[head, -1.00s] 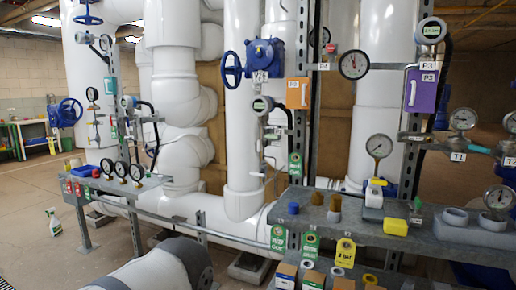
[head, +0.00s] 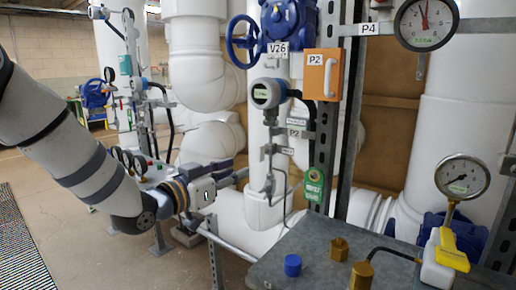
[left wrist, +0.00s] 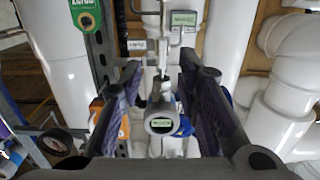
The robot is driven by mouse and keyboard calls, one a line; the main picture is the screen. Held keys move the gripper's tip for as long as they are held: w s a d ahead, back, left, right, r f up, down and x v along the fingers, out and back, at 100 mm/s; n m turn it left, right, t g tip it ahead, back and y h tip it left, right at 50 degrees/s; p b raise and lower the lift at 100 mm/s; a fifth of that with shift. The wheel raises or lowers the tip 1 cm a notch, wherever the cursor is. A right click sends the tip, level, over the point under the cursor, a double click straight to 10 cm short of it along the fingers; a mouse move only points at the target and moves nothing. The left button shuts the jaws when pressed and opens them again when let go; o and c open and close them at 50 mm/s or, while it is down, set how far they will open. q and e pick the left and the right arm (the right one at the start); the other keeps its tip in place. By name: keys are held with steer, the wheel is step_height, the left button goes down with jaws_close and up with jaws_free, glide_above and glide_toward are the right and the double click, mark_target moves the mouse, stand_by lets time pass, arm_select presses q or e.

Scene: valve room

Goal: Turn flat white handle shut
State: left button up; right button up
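My left gripper (head: 238,172) reaches in from the left of the head view, pointing at the grey pipe stand. In the left wrist view its two dark fingers (left wrist: 160,85) are wide apart with nothing gripped. A small grey-white fitting (head: 272,150) with a thin flat lever sits below the round P2 transmitter (head: 267,93); I cannot tell surely that it is the flat white handle. The wrist view looks upside down; the transmitter (left wrist: 160,122) shows between the fingers, farther off, with the fitting (left wrist: 163,85) above it. My right gripper is out of view.
A grey shelf (head: 330,235) with a blue cap (head: 292,265) and brass fittings fills the lower right. An orange P2 box (head: 322,75), green tag (head: 314,185), blue V26 valve (head: 287,20) and thick white pipes (head: 195,60) surround the stand.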

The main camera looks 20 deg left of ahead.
mark_target(259, 154)
arm_select(q)
steer(key=x, duration=0.3)
steer(key=r+b+x, duration=0.1)
steer(key=x, duration=0.3)
steer(key=b+x, duration=0.1)
steer(key=x, duration=0.3)
steer(key=shift+a+r, duration=0.2)
steer(key=shift+r, duration=0.05)
steer(key=shift+w+d, duration=0.1)
steer(key=shift+w, duration=0.15)
steer(key=shift+r, duration=0.2)
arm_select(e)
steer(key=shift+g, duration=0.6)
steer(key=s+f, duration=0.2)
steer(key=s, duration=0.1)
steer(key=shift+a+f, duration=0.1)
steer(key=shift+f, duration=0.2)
arm_select(q)
steer(key=shift+c, duration=0.6)
jaws_close()
